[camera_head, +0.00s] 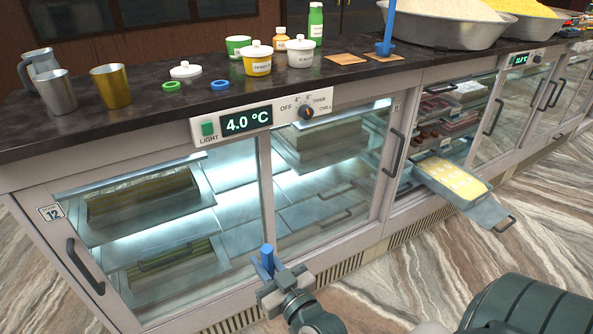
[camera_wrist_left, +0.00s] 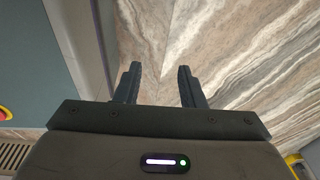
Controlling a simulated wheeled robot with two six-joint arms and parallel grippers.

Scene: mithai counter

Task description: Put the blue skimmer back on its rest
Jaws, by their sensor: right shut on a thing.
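My right gripper (camera_head: 272,283) is at the bottom centre of the head view, in front of the cooler's glass doors and below the counter top. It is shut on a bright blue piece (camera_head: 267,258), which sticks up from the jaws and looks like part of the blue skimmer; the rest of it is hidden. A blue upright post with a blue foot (camera_head: 388,28) stands on a brown labelled card at the counter's back right; I cannot tell whether it is the rest. My left gripper (camera_wrist_left: 158,88) is open and empty above the marbled floor in the left wrist view.
The dark counter (camera_head: 150,128) holds metal cups (camera_head: 58,92), lidded pots (camera_head: 257,60), a green bottle (camera_head: 315,22) and a second brown card (camera_head: 345,59). A big metal basin (camera_head: 440,32) stands beside the post. An open drawer with a yellow tray (camera_head: 455,178) juts out at the right.

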